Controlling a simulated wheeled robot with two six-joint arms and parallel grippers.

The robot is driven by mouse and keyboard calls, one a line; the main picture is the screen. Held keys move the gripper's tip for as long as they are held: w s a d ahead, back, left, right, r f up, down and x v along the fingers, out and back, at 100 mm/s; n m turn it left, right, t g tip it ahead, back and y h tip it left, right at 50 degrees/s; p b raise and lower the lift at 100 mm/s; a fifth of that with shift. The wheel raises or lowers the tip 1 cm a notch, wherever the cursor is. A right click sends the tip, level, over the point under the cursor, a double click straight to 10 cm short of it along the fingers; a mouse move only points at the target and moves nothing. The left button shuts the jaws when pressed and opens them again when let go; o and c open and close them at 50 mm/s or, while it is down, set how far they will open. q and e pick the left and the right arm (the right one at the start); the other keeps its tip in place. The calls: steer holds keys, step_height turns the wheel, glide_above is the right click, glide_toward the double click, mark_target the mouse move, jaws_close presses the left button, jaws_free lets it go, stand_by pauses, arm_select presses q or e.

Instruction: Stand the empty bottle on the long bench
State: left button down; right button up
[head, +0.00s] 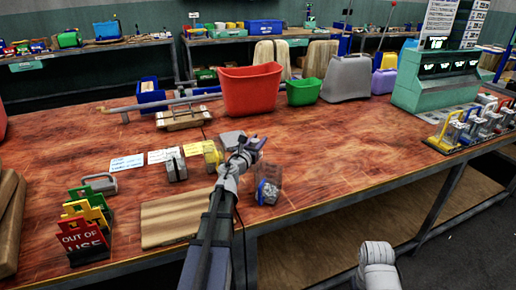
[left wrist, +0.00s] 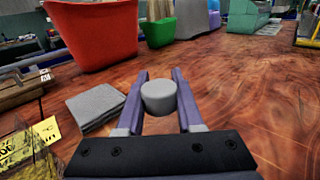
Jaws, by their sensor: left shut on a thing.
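My left gripper (head: 254,146) is over the front part of the long bench (head: 330,160). In the left wrist view, its two purple fingers (left wrist: 159,95) are shut on a round grey-topped thing (left wrist: 159,97), which looks like the bottle's cap. In the head view, a clear container (head: 268,183) with some blue and white at its bottom shows just below and right of the gripper, near the bench's front edge. The arm partly hides this area, and I cannot tell whether its base touches the bench. My right gripper is not in view; a white part of my right arm shows at the bottom.
Red (head: 250,90) and green (head: 303,92) bins stand behind.

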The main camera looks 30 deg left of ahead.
arm_select(q)
steer(key=shift+f, duration=0.25)
steer(key=shift+f, duration=0.2)
steer(key=c, duration=0.5)
jaws_free()
steer(key=shift+c, duration=0.2)
steer(key=shift+r, duration=0.2)
steer(key=s+d, duration=0.1)
steer(key=s, duration=1.1)
